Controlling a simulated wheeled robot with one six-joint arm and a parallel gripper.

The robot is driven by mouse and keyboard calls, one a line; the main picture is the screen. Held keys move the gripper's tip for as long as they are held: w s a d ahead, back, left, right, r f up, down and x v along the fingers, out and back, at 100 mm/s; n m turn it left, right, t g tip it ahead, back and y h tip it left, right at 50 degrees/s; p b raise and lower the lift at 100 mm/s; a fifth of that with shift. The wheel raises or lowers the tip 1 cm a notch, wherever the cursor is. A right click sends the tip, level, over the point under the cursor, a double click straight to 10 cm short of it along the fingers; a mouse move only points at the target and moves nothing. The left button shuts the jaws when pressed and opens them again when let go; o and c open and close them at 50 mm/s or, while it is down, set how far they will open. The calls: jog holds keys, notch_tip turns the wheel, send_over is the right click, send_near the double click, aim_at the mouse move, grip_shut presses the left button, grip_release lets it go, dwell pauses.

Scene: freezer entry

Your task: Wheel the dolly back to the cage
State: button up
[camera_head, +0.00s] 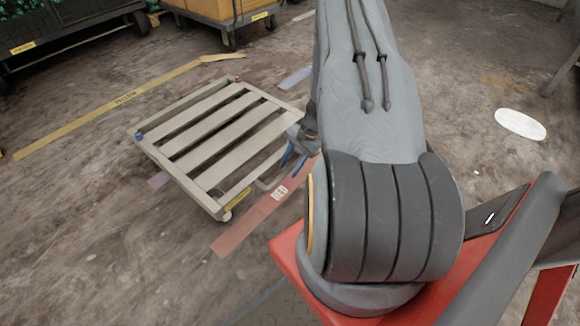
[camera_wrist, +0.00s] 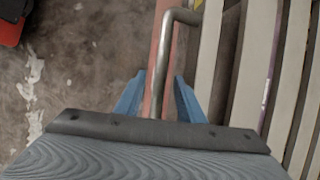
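The dolly (camera_head: 205,140) is a low, pale slatted platform on small wheels, standing on the floor left of my arm. A yellow label sits on its near right edge. Its bent metal handle (camera_wrist: 166,50) shows in the wrist view beside the slats (camera_wrist: 250,70). My gripper (camera_wrist: 158,98) has two blue fingers spread on either side of the handle bar, with a gap on both sides. In the head view my gripper (camera_head: 292,155) is at the dolly's right side, partly hidden by my arm. I cannot tell for certain which thing is the cage.
A dark wheeled frame with green contents (camera_head: 60,38) stands at the top left. A wheeled carrier with brown boxes (camera_head: 222,10) is beside it. Yellow tape (camera_head: 120,98) and red tape (camera_head: 265,208) mark the floor. A white oval (camera_head: 520,124) lies at right. Floor left of the dolly is clear.

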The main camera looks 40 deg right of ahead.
grip_shut()
